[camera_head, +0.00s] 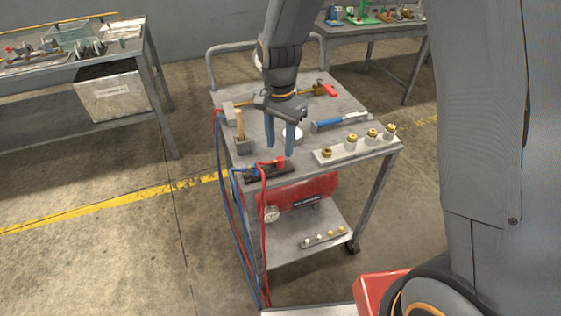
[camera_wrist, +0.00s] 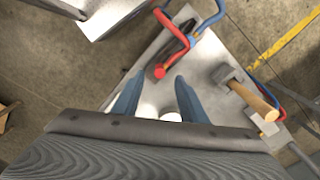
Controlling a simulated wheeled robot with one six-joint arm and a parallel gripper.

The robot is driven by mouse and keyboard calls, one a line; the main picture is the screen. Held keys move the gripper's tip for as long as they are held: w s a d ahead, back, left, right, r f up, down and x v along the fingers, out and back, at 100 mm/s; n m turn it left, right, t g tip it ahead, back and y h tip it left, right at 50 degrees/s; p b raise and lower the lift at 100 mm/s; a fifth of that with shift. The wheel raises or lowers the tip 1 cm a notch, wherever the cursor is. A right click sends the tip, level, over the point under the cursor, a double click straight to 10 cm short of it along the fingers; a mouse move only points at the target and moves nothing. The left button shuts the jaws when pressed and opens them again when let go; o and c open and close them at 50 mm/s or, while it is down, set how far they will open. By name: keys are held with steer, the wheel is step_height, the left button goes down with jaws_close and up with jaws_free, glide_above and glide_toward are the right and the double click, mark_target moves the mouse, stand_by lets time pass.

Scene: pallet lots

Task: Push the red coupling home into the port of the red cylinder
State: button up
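The red coupling (camera_head: 281,161) sits at the front edge of the cart top, on a dark holder (camera_head: 262,175), with a red hose on it. In the wrist view the red coupling (camera_wrist: 159,72) shows between and beyond my fingertips. My gripper (camera_head: 280,150) points down just above it, its two blue fingers apart with nothing between them. I cannot tell the exact height gap. A red cylinder (camera_head: 312,191) lies below the cart top, with a round gauge at its left end. Its port cannot be made out.
A blue coupling (camera_head: 254,170) sits left of the red one. A mallet (camera_head: 241,142), a blue-handled tool (camera_head: 338,122) and a pale strip (camera_head: 333,158) with several brass fittings lie on the cart top. Red and blue hoses hang down the cart's left side. Benches stand behind.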

mark_target(280, 158)
steer(key=shift+w+f+p, duration=0.1)
steer(key=shift+f+p, duration=0.85)
steer(key=shift+f, duration=1.7)
jaws_close()
